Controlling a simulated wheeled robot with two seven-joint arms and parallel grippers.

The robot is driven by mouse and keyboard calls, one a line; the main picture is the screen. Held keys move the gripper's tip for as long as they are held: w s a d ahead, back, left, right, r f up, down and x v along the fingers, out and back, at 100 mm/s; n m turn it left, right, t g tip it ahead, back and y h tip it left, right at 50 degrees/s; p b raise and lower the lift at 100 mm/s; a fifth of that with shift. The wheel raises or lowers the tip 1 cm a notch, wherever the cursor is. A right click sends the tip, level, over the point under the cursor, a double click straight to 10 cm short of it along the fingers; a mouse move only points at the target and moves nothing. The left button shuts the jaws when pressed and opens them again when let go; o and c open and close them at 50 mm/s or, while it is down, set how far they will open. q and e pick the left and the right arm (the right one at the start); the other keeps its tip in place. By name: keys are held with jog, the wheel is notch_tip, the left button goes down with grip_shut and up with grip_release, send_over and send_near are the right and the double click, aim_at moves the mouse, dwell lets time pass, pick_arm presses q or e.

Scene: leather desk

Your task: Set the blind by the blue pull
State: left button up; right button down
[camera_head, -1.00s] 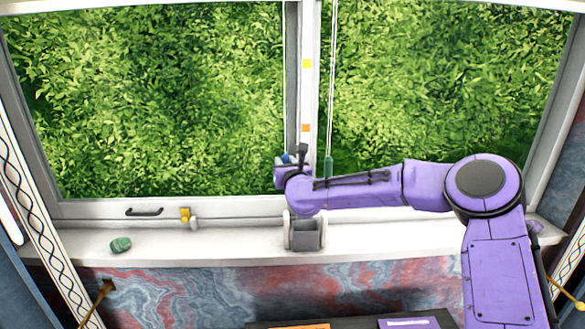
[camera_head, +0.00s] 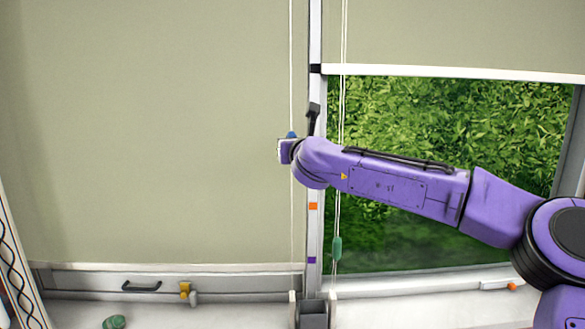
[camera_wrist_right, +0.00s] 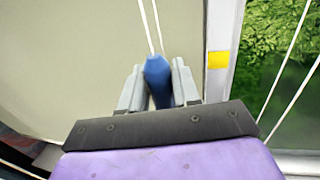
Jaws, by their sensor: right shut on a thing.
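My right gripper (camera_head: 286,147) is up beside the middle post of the window. In the wrist view its jaws (camera_wrist_right: 157,82) are shut on the blue pull (camera_wrist_right: 157,70), whose two cords run upward. The blue pull's top also shows in the head view (camera_head: 291,134); my wrist hides the rest. The left blind (camera_head: 150,130) hangs down over nearly all of the left pane, its bottom bar (camera_head: 160,267) just above the lower frame. The right blind (camera_head: 460,35) covers only the upper part of its pane. My left gripper is out of view.
A green pull (camera_head: 336,248) hangs on cords right of the post. The post (camera_head: 316,230) bears an orange mark (camera_head: 313,206) and a purple mark (camera_head: 311,260); a yellow mark (camera_wrist_right: 217,60) shows in the wrist view. A green stone (camera_head: 114,322) lies on the sill.

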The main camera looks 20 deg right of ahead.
notch_tip(320, 180, up, 7)
jog(key=shift+f, duration=0.1)
jog(key=shift+s+d+r, duration=0.1)
jog(key=shift+r, duration=0.7)
jog(key=shift+r, duration=0.1)
jog(key=c, duration=1)
grip_release()
jog(key=shift+o, duration=0.2)
jog(key=shift+f, duration=0.2)
